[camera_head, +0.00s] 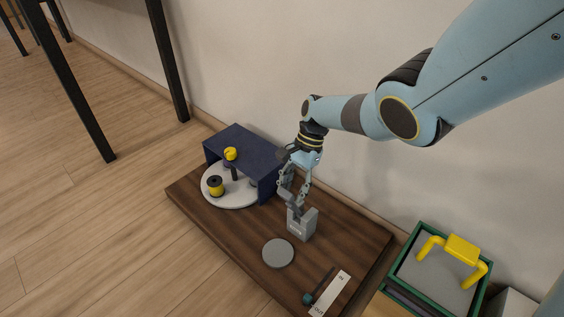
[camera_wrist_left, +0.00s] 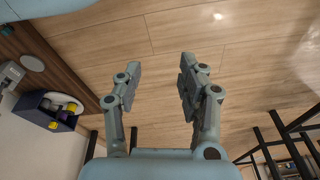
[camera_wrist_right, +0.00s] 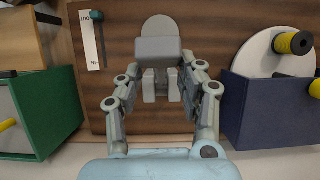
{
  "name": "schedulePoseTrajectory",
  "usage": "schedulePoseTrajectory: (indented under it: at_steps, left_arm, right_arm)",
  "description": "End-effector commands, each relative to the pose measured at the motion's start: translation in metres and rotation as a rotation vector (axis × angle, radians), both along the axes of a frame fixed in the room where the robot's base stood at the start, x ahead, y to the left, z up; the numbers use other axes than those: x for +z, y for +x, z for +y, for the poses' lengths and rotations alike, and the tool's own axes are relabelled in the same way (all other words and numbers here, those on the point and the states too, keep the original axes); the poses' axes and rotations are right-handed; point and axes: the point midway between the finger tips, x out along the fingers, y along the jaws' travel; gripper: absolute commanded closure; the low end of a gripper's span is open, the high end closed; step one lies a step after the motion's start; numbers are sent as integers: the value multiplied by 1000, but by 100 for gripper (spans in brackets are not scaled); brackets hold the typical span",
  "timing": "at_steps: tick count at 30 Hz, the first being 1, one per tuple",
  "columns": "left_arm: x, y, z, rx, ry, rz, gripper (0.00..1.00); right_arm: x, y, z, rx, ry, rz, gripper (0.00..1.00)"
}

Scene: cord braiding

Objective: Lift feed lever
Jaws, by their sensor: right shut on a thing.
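A grey block-like fixture (camera_head: 303,225) stands upright on the brown wooden board. The grey feed lever (camera_wrist_right: 160,50) at its top appears to be between my right fingertips in the right wrist view. My right gripper (camera_head: 290,196) is over the fixture and shut on the lever; the fingers partly hide the lever in the head view. My left gripper (camera_wrist_left: 160,75) is open and empty above the floor, and is outside the head view.
A round grey disc (camera_head: 278,253) and a slider with a teal knob (camera_head: 308,298) and white label (camera_head: 331,293) are on the board (camera_head: 230,232). A navy housing (camera_head: 262,160) covers part of a white turntable (camera_head: 214,196) with yellow-black bobbins. A green-rimmed bin (camera_head: 408,262) is right.

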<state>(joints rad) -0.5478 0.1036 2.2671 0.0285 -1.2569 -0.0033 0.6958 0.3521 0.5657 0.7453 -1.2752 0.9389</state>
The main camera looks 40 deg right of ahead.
Motion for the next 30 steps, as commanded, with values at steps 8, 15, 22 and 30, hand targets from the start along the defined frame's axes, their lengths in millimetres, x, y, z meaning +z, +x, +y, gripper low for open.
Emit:
schedulePoseTrajectory:
  at_steps: [8,15,22,30]
  left_arm:
    - [14,8,-7,-6,-17,-44,60]
    - [18,9,-7,-6,-16,-46,60]
    - [18,9,-6,-6,-16,-46,60]
    - [18,9,-6,-6,-16,-46,60]
  right_arm:
    - [-1,2,-50,-2,-13,9,100]
    - [1,-1,-46,1,-6,15,69]
    - [3,1,-44,0,-3,10,39]
    - [5,4,-44,0,-2,4,38]
